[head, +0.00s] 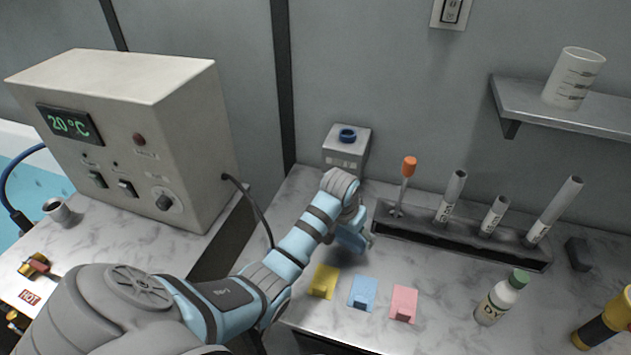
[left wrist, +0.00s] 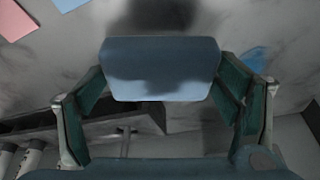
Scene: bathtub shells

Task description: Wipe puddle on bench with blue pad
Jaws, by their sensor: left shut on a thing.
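My left gripper (head: 352,228) is low over the bench (head: 330,205), in front of the test-tube rack. In the left wrist view, its two fingers stand at either side of a blue-grey pad (left wrist: 163,70) and are shut on it. In the head view the held pad (head: 349,239) is mostly hidden by the gripper. A small blue patch, apparently the puddle (left wrist: 256,60), shows on the bench beside the right finger in the left wrist view. Its full extent is hidden, and I cannot tell whether the pad touches the bench. My right gripper is not in view.
A yellow (head: 323,281), a light blue (head: 362,292) and a pink piece (head: 403,303) lie in front of the gripper. The rack (head: 460,240) stands to the right, a small grey box (head: 347,150) behind. A dye bottle (head: 498,300) stands at front right.

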